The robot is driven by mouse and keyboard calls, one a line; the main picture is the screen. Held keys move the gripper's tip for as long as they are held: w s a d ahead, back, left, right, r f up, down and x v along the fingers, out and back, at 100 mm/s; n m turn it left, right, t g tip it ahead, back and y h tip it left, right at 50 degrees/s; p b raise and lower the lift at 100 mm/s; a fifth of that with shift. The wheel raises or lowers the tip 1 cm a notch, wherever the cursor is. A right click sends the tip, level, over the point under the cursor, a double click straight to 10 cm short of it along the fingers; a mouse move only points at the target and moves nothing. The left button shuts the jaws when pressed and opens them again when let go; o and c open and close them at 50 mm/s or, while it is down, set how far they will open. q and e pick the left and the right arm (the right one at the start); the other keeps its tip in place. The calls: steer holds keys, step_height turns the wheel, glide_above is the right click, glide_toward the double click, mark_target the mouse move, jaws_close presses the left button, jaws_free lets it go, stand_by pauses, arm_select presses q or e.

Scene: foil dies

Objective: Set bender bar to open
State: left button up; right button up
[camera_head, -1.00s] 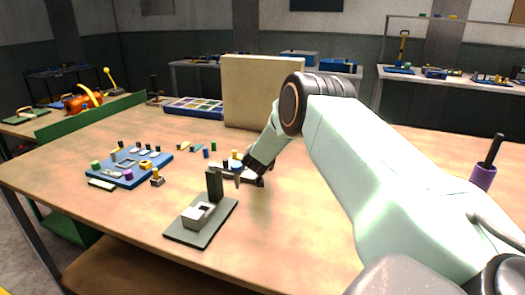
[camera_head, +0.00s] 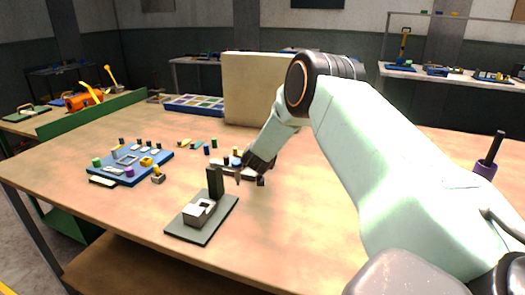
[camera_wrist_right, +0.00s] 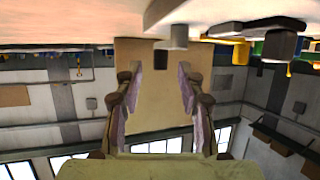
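A small fixture on a dark grey-green base plate (camera_head: 215,227) stands near the table's front edge. It carries a pale grey block (camera_head: 198,212) and an upright dark green bar (camera_head: 215,182), which looks like the bender bar and stands roughly vertical. My right gripper (camera_head: 250,174) is low over the table, just behind and right of that bar; I see no contact. In the right wrist view, which looks upside down, its two fingers (camera_wrist_right: 161,78) are spread with nothing between them. A grey piece (camera_wrist_right: 165,14) hangs at the top there; I cannot tell what it is. My left gripper is out of view.
A blue board (camera_head: 130,164) with small coloured parts lies left of the fixture. Several small pegs (camera_head: 207,150) stand behind it. A tall beige panel (camera_head: 262,88) and a blue compartment tray (camera_head: 195,104) are at the back. A purple holder (camera_head: 484,170) stands at far right.

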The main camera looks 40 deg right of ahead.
steer(key=shift+v, duration=2.45)
